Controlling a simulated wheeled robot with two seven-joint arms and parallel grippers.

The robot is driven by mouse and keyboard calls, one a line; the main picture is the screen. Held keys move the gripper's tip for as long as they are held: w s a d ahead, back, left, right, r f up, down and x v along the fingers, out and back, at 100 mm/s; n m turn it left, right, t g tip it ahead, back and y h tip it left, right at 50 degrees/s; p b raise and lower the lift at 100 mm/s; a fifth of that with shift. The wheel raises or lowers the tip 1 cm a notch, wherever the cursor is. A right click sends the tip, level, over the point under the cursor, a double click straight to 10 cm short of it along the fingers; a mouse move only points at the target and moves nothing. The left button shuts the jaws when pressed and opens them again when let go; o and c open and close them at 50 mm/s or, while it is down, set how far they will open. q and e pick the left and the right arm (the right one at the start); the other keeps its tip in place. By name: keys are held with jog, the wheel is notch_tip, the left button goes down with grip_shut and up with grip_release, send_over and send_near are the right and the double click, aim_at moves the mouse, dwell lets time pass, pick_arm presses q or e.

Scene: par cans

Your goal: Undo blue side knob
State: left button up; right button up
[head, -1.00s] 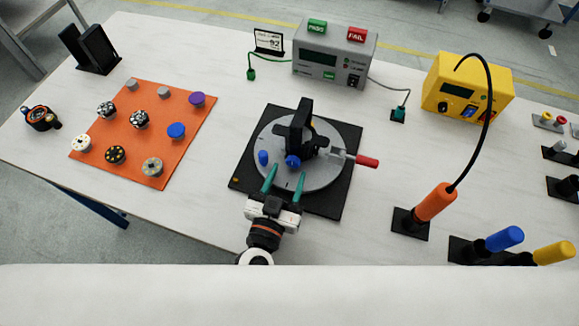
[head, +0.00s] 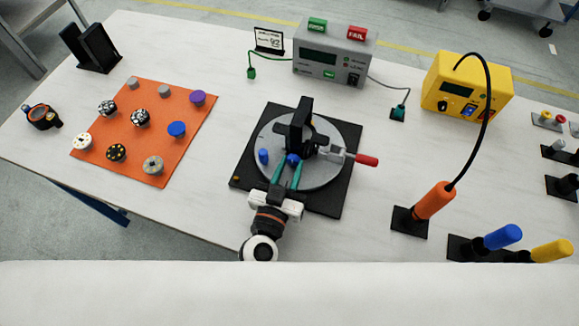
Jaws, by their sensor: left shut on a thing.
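A black yoke-like par can part (head: 301,120) stands upright on a round grey turntable (head: 335,140) with a black square base. A blue side knob (head: 293,159) sits low on its near side. My left gripper (head: 289,166) comes in from the front, with its two teal fingers shut on this knob, which they partly hide. A second blue piece (head: 263,156) stands on the turntable to the left, apart from the fingers. My right gripper is not in view.
A red-handled clamp (head: 366,160) sticks out at the turntable's right. An orange mat (head: 188,133) with several knobs and discs lies to the left. A grey tester (head: 335,60) stands behind, a yellow station (head: 467,87) and an orange-handled tool (head: 436,202) to the right.

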pick_arm(q)
jog(key=shift+r+n+p, duration=0.1)
jog(key=shift+n+p, duration=0.25)
jog(key=shift+n, duration=1.45)
jog(key=o, duration=1)
jog(key=b+v, duration=0.1)
jog(key=v, duration=0.9)
jog(key=shift+s+a, duration=0.1)
jog(key=shift+s, duration=0.3)
jog(key=shift+s+a, duration=0.2)
jog(key=shift+s, duration=0.35)
